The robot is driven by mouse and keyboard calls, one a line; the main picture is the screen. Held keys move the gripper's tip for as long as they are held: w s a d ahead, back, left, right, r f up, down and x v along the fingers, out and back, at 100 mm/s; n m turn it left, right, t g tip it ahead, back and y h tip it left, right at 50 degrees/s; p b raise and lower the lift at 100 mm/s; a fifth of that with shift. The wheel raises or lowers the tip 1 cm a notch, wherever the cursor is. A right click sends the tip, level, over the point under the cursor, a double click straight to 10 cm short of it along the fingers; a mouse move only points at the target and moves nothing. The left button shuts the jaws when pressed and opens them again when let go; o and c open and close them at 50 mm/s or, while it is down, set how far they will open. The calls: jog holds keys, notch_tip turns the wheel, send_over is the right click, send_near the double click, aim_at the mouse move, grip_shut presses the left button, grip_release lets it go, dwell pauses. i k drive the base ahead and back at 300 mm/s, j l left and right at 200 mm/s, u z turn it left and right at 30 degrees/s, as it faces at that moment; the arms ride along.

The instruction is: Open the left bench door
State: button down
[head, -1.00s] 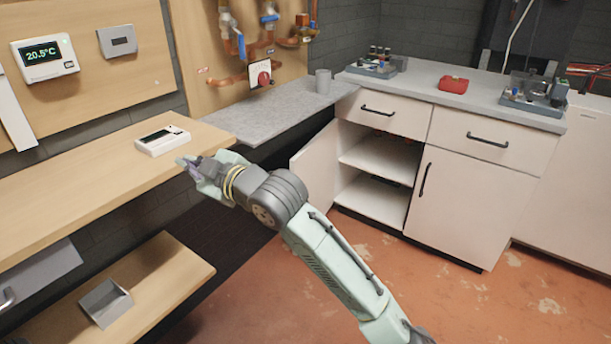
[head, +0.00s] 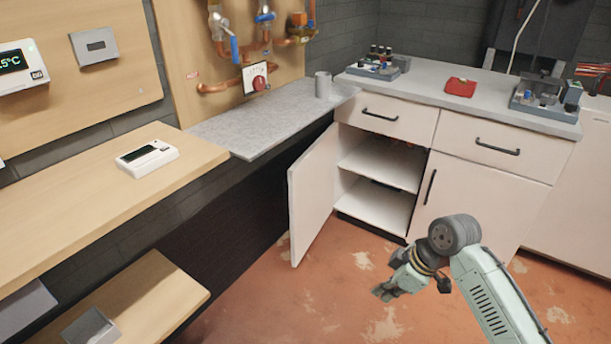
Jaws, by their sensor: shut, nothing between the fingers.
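The left bench door (head: 312,195) is a white cabinet door at the left of the bench. It stands swung wide open, out toward the left, and the white shelves (head: 383,168) inside show. The bench (head: 415,82) has a grey worktop. My gripper (head: 382,293) is in front of the bench, over the floor, to the right of the open door and apart from it. Its fingers point left and down, are small in view, and hold nothing.
The right bench door (head: 462,197) is shut, with two drawers (head: 492,145) above. A grey wall counter (head: 262,120) reaches behind the open door. A wooden shelf (head: 70,205) with a white device (head: 147,157) is at left. The red-brown floor (head: 290,310) is clear.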

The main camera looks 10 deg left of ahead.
aim_at(311, 181)
jog(key=i+j, duration=0.35)
jog(key=i, duration=0.15)
jog(key=i+j, duration=0.3)
jog(key=i, duration=0.25)
jog(key=i+j, duration=0.35)
jog(key=i, duration=0.15)
